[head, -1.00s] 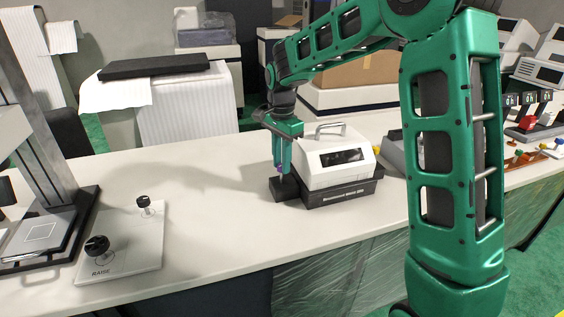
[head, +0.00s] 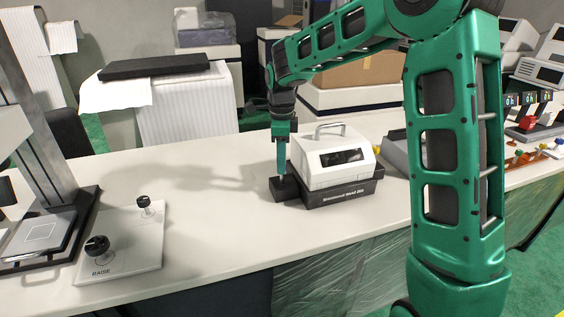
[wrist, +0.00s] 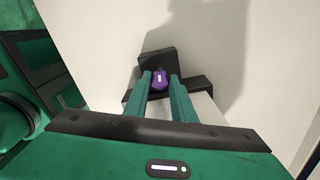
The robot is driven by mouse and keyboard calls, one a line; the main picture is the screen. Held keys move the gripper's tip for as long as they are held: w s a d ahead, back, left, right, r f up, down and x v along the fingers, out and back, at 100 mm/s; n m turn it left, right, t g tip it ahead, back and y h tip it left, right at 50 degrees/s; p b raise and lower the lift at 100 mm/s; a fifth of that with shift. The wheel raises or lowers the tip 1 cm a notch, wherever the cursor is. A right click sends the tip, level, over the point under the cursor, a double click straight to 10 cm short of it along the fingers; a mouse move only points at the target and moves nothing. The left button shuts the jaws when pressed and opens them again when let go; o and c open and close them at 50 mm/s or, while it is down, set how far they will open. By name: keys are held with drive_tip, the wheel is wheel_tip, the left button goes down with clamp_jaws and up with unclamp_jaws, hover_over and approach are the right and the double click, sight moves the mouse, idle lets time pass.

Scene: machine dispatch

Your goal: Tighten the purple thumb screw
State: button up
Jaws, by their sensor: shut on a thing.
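The purple thumb screw (wrist: 159,79) shows in the wrist view between my fingertips, on top of a black block. A small light mark shows on its face. My gripper (head: 282,172) points straight down over the black block (head: 284,188) at the left end of the device, and its fingers are shut on the screw. The wrist view shows my gripper (wrist: 160,80) with a green finger on each side of the screw. In the head view the fingers hide the screw. The device (head: 333,160) has a white body, a dark display window and a handle on top, and sits on a black base.
A white plate (head: 125,255) with two black knobs stands at the left beside a press-like frame (head: 40,140). The white table (head: 210,225) is bare between plate and device. A grey unit (head: 396,152) stands right of the device, with coloured knobs farther right.

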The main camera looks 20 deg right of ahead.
drive_tip(key=shift+w+a+r, duration=0.1)
drive_tip(key=shift+w+a, duration=0.05)
drive_tip(key=shift+w, duration=0.05)
clamp_jaws()
drive_tip(key=o, duration=1)
unclamp_jaws()
drive_tip(key=shift+o, duration=0.3)
drive_tip(key=shift+s, duration=0.1)
wheel_tip(320, 180, up, 11)
drive_tip(key=shift+f, duration=0.2)
